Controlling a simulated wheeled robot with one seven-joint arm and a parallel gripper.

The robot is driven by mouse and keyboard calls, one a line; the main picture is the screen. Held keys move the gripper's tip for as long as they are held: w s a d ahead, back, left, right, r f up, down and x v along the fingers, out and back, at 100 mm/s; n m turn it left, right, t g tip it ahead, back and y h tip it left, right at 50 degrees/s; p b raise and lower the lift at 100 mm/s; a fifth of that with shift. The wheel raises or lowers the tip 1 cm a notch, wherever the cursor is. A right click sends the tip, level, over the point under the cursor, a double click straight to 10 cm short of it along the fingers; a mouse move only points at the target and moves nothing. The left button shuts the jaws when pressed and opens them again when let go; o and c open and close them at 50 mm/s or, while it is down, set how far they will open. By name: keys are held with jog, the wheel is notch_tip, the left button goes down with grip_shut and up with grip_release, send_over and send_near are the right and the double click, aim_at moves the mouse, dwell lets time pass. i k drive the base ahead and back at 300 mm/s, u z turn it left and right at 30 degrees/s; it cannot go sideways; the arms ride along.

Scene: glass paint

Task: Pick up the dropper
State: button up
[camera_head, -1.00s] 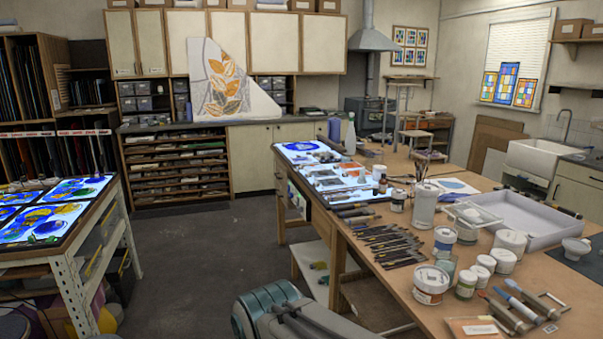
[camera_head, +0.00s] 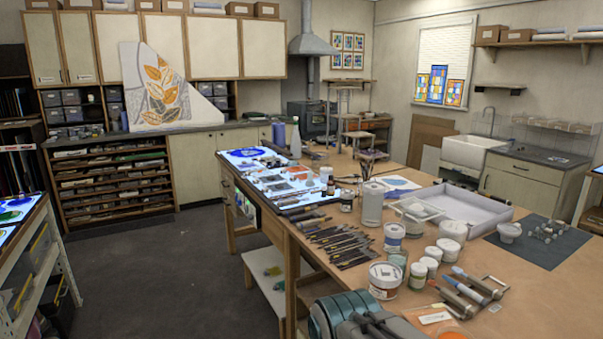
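I cannot pick out the dropper for certain among the small items on the long wooden workbench (camera_head: 290,238). A small dark bottle (camera_head: 331,187) stands near the bench's lit panel, but I cannot tell whether it has a dropper. Part of my arm, grey and teal, shows at the bottom centre beside the bench's near edge. My gripper's fingers are not in view.
The bench holds a row of dark tools (camera_head: 340,244), several white jars such as this one (camera_head: 385,281), a large pale tray (camera_head: 470,206) and a dark mat (camera_head: 550,249). Open floor (camera_head: 150,265) lies left of the bench. A lit table stands at far left.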

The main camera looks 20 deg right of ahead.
aim_at(472, 295)
jog(key=z, duration=0.15)
jog(key=i, duration=1)
jog(key=k, duration=0.5)
jog(key=z, duration=3.1)
jog(key=k, duration=0.9)
jog(key=u, duration=1)
jog(key=i, duration=0.55)
